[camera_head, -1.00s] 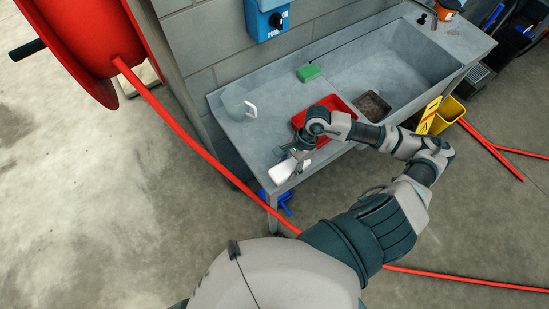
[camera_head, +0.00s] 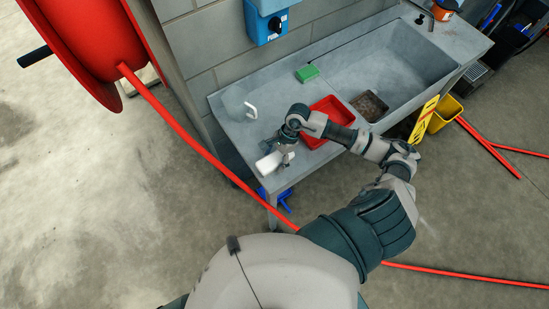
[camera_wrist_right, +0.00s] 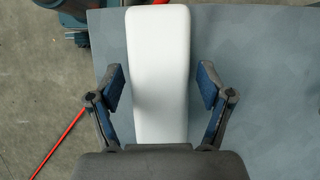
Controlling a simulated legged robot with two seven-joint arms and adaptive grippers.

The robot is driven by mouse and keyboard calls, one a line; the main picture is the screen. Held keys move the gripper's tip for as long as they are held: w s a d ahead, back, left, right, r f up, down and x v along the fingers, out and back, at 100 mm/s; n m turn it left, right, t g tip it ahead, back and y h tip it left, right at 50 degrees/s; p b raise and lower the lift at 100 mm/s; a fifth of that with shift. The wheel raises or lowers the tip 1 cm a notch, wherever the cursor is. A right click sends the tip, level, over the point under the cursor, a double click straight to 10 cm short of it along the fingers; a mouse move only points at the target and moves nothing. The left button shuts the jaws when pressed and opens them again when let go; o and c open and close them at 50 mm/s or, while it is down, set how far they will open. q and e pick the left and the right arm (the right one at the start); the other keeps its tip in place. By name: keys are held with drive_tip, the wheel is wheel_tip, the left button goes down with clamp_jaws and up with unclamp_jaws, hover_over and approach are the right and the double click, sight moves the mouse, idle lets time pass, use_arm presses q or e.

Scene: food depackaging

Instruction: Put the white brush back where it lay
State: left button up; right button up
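The white brush (camera_head: 268,163) lies at the near left end of the grey sink bench, close to its front edge. In the right wrist view the brush (camera_wrist_right: 160,60) is a long white block with rounded corners. Its lower end is hidden by the gripper body. My right gripper (camera_head: 284,150) is low over the brush. In the wrist view its two blue-padded fingers (camera_wrist_right: 160,88) stand open on either side of the brush, with a narrow gap on each side. My left gripper is not in view.
A red tray (camera_head: 318,106) and a brown square dish (camera_head: 370,106) lie right of the gripper. A green sponge (camera_head: 307,73) and a white handle (camera_head: 251,109) are behind. A red hose (camera_head: 190,144) passes left of the bench. A yellow bucket (camera_head: 446,113) stands right.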

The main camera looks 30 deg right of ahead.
drive_tip(key=shift+a+r, duration=0.1)
drive_tip(key=shift+a, duration=0.05)
drive_tip(key=shift+d+r, duration=0.2)
drive_tip(key=shift+r, duration=0.25)
drive_tip(key=b+v, duration=0.2)
drive_tip(key=v, duration=0.8)
drive_tip(key=shift+d+f+b, duration=0.1)
drive_tip(key=shift+b, duration=0.25)
drive_tip(key=shift+d+r, duration=0.1)
drive_tip(key=shift+r, duration=0.5)
